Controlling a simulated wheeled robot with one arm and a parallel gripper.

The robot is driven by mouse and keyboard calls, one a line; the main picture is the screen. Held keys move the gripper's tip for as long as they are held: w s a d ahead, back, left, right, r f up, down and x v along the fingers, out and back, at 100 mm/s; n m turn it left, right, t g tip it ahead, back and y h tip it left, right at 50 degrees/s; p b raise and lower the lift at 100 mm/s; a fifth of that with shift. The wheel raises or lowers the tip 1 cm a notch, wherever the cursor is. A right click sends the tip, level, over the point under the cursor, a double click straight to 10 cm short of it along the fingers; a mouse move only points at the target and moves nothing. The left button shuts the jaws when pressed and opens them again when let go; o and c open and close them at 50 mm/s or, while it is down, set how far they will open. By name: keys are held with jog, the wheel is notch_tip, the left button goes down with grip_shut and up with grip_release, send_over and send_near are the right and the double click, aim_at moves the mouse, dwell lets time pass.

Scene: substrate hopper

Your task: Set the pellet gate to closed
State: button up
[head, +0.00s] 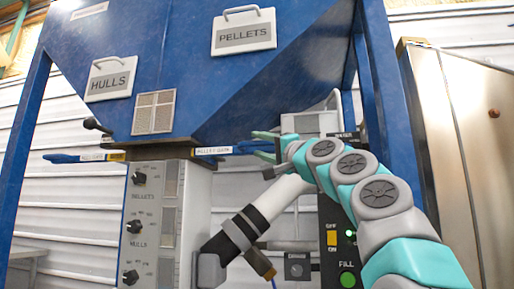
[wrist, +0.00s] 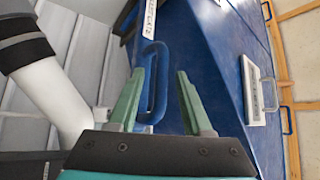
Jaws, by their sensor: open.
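The pellet gate's blue loop handle (head: 246,147) sticks out to the right below the blue hopper, beside a label (head: 213,151) that seems to read pellet gate. My gripper (head: 265,145) is at the handle's outer end. In the wrist view, the blue handle (wrist: 153,85) lies between the two green fingers of my open gripper (wrist: 160,74), nearer the left finger. I cannot tell whether a finger touches it. The gate's plate is hidden under the hopper, and its label (wrist: 151,14) shows beyond the handle.
A second blue handle (head: 62,158) sticks out to the left. A white pipe (head: 275,204) with black bands slopes below my gripper. A control box with knobs (head: 150,225) stands left of it, and a black FILL panel (head: 338,245) right of it. A steel cabinet (head: 465,150) is far right.

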jog(key=b+v, duration=0.2)
jog(key=v, duration=0.4)
jog(key=shift+s, duration=0.1)
dwell(0.5)
jog(key=s+a+f+n+g+h, duration=0.15)
jog(key=a+f+g, duration=0.3)
jog(key=f, duration=0.95)
jog(key=a+f+n+g+h, duration=0.25)
jog(key=a+f, duration=0.25)
jog(key=f, duration=0.9)
jog(key=s+d+f+n+g+h, duration=0.1)
jog(key=s+f+g+h, duration=0.3)
jog(key=f, duration=0.7)
jog(key=s+d+f+g+y, duration=0.1)
jog(key=s+f+g, duration=0.1)
jog(key=s+f, duration=0.6)
jog(key=s+d+f+g+h, duration=0.2)
jog(key=s+d+f+g, duration=0.2)
jog(key=s+f, duration=0.8)
jog(key=s+d+f+n+g+h, duration=0.1)
jog(key=s+d+f+g+h, duration=0.2)
jog(key=s+d+f, duration=0.5)
jog(key=s+f, duration=0.5)
jog(key=shift+f+n+g, duration=0.2)
jog(key=shift+n+g, duration=0.1)
jog(key=shift+g, duration=0.1)
